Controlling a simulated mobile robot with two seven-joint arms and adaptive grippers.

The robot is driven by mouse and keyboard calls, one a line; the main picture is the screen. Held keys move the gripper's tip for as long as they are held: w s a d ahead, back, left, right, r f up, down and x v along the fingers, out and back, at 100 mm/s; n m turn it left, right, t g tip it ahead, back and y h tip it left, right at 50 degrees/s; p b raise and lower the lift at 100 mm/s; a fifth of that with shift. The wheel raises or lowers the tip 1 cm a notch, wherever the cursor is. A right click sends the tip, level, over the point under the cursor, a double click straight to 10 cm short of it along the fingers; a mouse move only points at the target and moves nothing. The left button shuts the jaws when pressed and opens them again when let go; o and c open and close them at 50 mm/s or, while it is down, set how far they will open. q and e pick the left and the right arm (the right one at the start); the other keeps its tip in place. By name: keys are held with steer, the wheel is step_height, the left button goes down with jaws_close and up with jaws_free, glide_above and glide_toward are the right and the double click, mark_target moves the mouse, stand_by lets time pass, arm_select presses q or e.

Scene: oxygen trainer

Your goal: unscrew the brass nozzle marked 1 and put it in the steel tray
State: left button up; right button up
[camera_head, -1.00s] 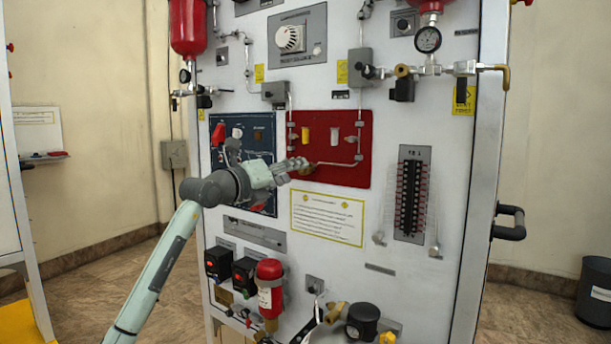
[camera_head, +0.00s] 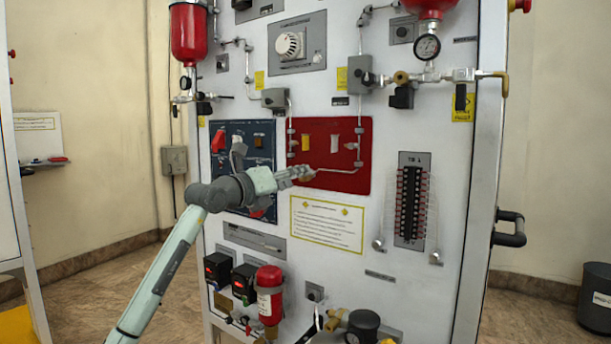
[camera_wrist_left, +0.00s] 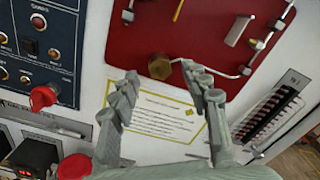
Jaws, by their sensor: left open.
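The brass nozzle (camera_wrist_left: 160,67) is a hexagonal fitting low on the red panel (camera_wrist_left: 150,30). No number can be read on it. In the head view the nozzle (camera_head: 306,174) is partly hidden by my left gripper (camera_head: 296,173). In the left wrist view my left gripper (camera_wrist_left: 160,76) is open, its two fingers apart on either side of the nozzle. The nozzle shows between and just past the fingertips, with no clear contact on either side. The steel tray is not in view. My right gripper is not in view.
A thin steel pipe (camera_head: 338,171) runs to the right of the nozzle. A blue switch panel (camera_head: 262,135) is on the left, a yellow-framed sign (camera_head: 327,224) below. A red cylinder (camera_head: 270,295) and black gauge (camera_head: 363,322) stick out lower down.

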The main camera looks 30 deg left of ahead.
arm_select(q)
steer(key=shift+w+d+p, duration=0.1)
steer(key=shift+w+p, duration=0.45)
steer(key=shift+w, duration=0.85)
steer(key=shift+c, duration=0.5)
jaws_close()
steer(key=shift+r+n+p, duration=0.2)
steer(key=shift+n+p, duration=0.2)
steer(key=shift+p, duration=0.05)
steer(key=shift+n+p, duration=0.6)
steer(key=shift+n, duration=0.3)
steer(key=shift+f+n, duration=0.15)
steer(key=shift+n, duration=0.35)
steer(key=n, duration=0.3)
